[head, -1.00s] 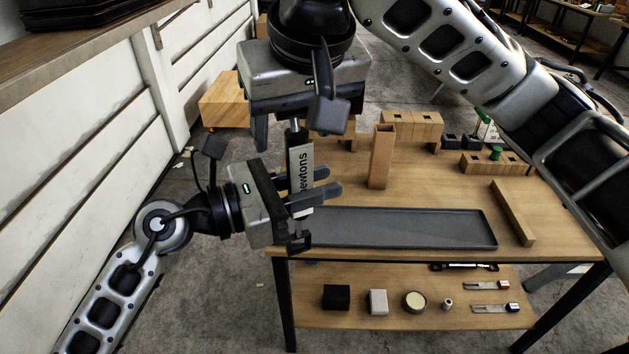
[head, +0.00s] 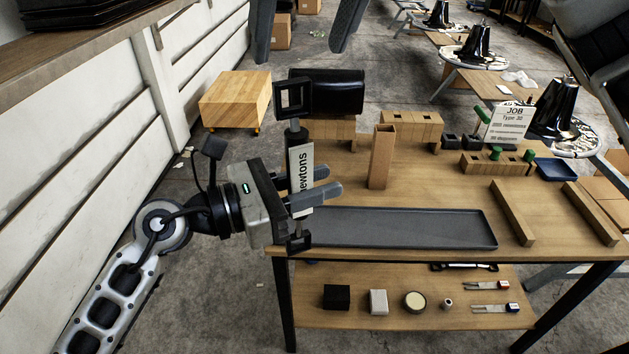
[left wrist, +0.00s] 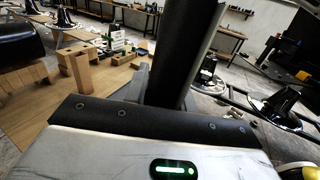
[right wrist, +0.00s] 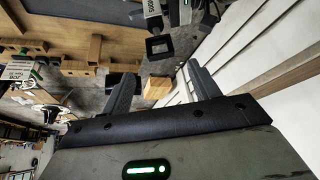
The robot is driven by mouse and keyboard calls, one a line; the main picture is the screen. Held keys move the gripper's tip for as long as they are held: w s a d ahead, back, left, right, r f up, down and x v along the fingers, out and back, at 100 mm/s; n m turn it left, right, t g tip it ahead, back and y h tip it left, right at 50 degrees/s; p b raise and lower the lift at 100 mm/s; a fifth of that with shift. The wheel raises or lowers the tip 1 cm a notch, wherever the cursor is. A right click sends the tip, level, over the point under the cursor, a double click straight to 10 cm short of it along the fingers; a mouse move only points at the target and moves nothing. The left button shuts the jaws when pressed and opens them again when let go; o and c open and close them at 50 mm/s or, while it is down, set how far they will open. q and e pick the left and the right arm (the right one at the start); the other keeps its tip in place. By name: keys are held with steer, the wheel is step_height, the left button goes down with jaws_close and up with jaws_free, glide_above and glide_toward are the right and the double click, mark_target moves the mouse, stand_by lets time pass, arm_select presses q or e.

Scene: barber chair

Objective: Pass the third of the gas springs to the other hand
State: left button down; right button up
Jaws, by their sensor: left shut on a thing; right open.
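The gas spring (head: 301,160) is a dark upright cylinder with a white label reading "newtons", a square black eye at its top and a black fitting below. My left gripper (head: 315,196) is shut on its lower body, above the table's front left corner. The spring fills the middle of the left wrist view (left wrist: 178,50). My right gripper (head: 304,28) is open and empty above the spring, with only its fingers showing at the top edge. In the right wrist view, the spring's square eye (right wrist: 160,56) lies beyond and between the open fingers, apart from them.
A long grey tray (head: 400,228) lies at the table's front. An upright wooden post (head: 381,158), wooden blocks (head: 412,124), a black padded roll (head: 340,91) and a job card (head: 505,122) stand behind. Small parts lie on the lower shelf (head: 350,318).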

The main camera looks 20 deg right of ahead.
steer(key=w+d+f+n+t+h, duration=0.1)
steer(key=w+d+f+t, duration=0.1)
steer(key=w+d+t, duration=0.35)
steer(key=w+d+f+n+t, duration=0.1)
steer(key=w+d+f+t, duration=0.15)
steer(key=w+d, duration=0.6)
steer(key=w+d+f+n+h, duration=0.1)
steer(key=w+f+n, duration=0.1)
steer(key=w+f, duration=0.35)
steer(key=s+a+f+g+y, duration=0.1)
steer(key=s+a+f, duration=0.2)
steer(key=f, duration=0.6)
steer(key=s+a+f+y, duration=0.2)
steer(key=s+f, duration=0.2)
steer(key=f, duration=0.4)
steer(key=s+a+f+g+y, duration=0.1)
steer(key=s+a+f, duration=0.2)
steer(key=f, duration=0.6)
steer(key=s+f+m, duration=0.1)
steer(key=s+f, duration=0.6)
steer(key=s, duration=0.2)
steer(key=s+f+m+g, duration=0.1)
steer(key=s+f+m, duration=0.1)
steer(key=s+f, duration=0.5)
steer(key=s+a, duration=0.1)
steer(key=s, duration=0.2)
steer(key=shift+s+m, duration=0.2)
steer(key=shift+m, duration=0.1)
